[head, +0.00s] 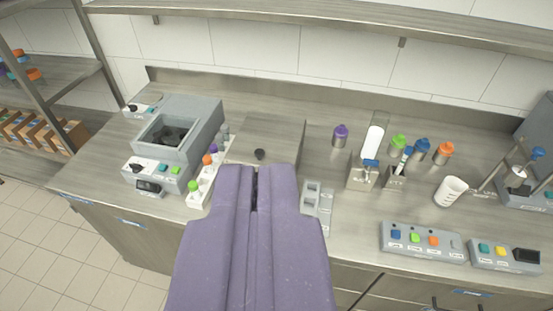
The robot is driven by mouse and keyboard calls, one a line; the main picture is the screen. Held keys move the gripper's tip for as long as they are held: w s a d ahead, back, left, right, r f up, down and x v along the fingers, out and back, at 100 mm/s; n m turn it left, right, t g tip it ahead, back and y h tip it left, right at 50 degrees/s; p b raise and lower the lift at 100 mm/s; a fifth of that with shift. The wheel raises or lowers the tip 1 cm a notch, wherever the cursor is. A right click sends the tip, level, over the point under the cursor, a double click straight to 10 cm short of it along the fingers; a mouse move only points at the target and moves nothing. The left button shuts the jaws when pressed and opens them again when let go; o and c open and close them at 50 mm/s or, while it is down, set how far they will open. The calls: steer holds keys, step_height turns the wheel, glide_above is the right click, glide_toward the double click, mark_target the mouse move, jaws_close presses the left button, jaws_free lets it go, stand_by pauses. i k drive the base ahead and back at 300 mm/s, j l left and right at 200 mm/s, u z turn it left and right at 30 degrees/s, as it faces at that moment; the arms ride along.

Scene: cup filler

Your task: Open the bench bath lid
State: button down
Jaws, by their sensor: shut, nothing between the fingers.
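A flat grey lid-like plate (262,130) lies level on the bench, with a small round black knob (260,154) near its front edge. My purple gripper (254,172) is shut and empty, seen from behind; its tips appear just in front of the knob in the picture. I cannot tell whether they touch it. The gripper hides the bench in front of the plate. A grey box-shaped unit (205,125) stands at left, with an uncovered basin of dark contents (170,137) and a front panel of buttons. I cannot tell for certain which is the bench bath.
A white rack with coloured caps (203,182) stands left of the gripper, and a grey block with openings (318,200) right of it. Capped bottles (398,145), a white beaker (451,190) and button boxes (421,240) stand further right. A shelf (330,22) runs above the bench.

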mark_target(263, 147)
steer(key=i+l+u, duration=0.1)
steer(key=i, duration=0.35)
steer(key=i+l, duration=0.15)
steer(key=i, duration=0.3)
steer(key=i+l+u, duration=0.15)
steer(key=i, duration=0.3)
